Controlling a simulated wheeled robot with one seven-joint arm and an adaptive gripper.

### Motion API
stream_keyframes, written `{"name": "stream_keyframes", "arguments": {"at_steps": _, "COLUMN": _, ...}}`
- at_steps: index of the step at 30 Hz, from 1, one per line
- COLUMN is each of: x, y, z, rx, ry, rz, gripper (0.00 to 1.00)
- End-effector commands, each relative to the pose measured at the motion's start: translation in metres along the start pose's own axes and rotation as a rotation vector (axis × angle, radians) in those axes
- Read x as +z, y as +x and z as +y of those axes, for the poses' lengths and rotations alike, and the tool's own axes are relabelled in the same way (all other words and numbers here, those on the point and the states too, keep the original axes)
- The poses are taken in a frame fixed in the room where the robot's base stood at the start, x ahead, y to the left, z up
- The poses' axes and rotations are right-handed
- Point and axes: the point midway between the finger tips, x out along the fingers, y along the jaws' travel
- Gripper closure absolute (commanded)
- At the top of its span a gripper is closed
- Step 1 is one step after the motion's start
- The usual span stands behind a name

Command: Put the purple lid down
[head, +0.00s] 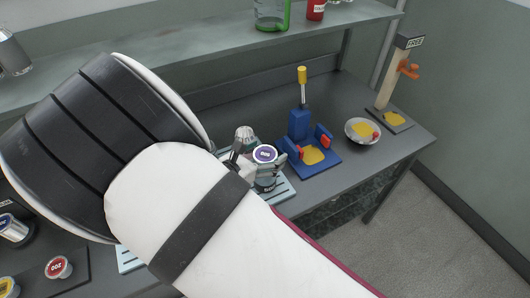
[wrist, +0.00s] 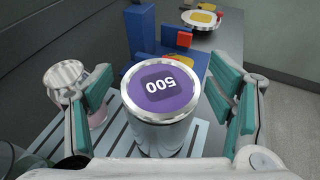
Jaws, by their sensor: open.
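The purple lid (head: 265,153) is round, marked 500, with a silver rim. In the wrist view the purple lid (wrist: 161,88) sits level on top of an upright silver can (wrist: 163,135). The can stands on a pale slatted rack (wrist: 196,140). My gripper (wrist: 168,95) is open, with one green-padded finger on each side of the can and a visible gap on both sides. In the head view my gripper (head: 252,160) is partly hidden behind my own arm, and the can's lower part is partly covered.
A silver-topped jar (wrist: 64,76) stands close by my left finger. A blue press (head: 300,125) with a yellow patch is just right of the rack, then a bowl (head: 350,134) and a post signed FREE (head: 385,83). A shelf (head: 215,48) runs above the back.

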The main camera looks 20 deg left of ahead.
Motion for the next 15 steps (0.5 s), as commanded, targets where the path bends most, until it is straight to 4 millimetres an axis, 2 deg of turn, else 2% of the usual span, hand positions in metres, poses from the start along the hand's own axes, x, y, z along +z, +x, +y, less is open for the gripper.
{"name": "stream_keyframes", "arguments": {"at_steps": 5, "x": 0.004, "y": -0.002, "z": 0.0, "rx": 0.0, "ry": 0.001, "rz": -0.001, "gripper": 0.25}}
{"name": "stream_keyframes", "arguments": {"at_steps": 8, "x": 0.005, "y": -0.011, "z": 0.001, "rx": 0.003, "ry": 0.001, "rz": 0.001, "gripper": 0.25}}
{"name": "stream_keyframes", "arguments": {"at_steps": 15, "x": 0.004, "y": -0.058, "z": 0.001, "rx": 0.004, "ry": 0.001, "rz": 0.001, "gripper": 0.25}}
